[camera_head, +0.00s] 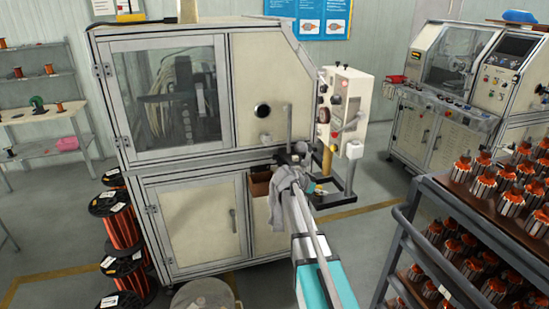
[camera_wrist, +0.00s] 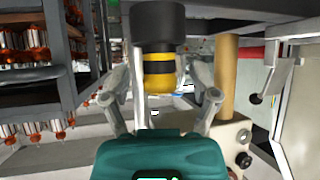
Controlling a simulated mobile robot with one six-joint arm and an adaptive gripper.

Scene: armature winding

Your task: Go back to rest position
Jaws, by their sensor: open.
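My arm reaches from the bottom of the head view toward the big cream machine. My gripper (camera_head: 300,150) is small there, in front of the machine's right side, and its fingers are hard to make out. Nothing is seen clasped between the fingertips. A black and yellow cylinder (camera_wrist: 158,68) shows between and beyond the fingers; I cannot tell its distance or whether it is touched.
The cream machine (camera_head: 200,215) stands close to my arm, with a control stand (camera_head: 343,100) at its right. A cart (camera_head: 425,225) with several armatures fills the lower right. Wire spools (camera_head: 120,225) stand at left. Floor (camera_head: 375,225) is free between machine and cart.

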